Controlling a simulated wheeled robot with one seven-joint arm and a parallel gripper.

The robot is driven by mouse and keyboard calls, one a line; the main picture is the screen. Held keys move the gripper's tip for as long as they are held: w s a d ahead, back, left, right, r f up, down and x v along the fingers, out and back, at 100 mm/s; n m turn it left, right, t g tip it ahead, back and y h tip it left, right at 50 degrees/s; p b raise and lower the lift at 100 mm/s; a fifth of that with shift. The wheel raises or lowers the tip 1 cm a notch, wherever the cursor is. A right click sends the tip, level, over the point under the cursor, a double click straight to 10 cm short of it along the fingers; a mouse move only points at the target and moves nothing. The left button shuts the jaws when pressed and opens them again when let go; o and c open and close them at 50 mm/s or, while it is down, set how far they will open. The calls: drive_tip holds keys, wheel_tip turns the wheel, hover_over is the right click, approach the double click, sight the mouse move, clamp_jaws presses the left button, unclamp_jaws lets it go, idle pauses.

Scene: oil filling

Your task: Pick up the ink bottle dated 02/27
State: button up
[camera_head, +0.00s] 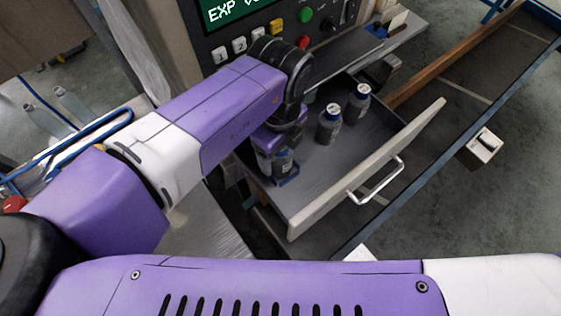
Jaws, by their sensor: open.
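Two dark ink bottles with white caps stand upright in the open drawer: one (329,125) nearer and one (357,103) behind it to the right. A third dark bottle (283,163) is partly hidden at my gripper (282,180). The date labels are too small to read, so I cannot tell which bottle is dated 02/27.
The grey drawer (325,170) is pulled out, with a pale front panel (420,125) and a metal handle (377,182). A control panel (300,22) with a green display and colored buttons stands behind. The drawer floor right of the bottles is clear.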

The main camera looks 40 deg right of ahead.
drive_tip(key=shift+f, duration=0.55)
drive_tip(key=shift+r, duration=0.1)
drive_tip(key=c, duration=1.4)
drive_tip(key=shift+r, duration=0.1)
drive_tip(key=shift+c, duration=0.2)
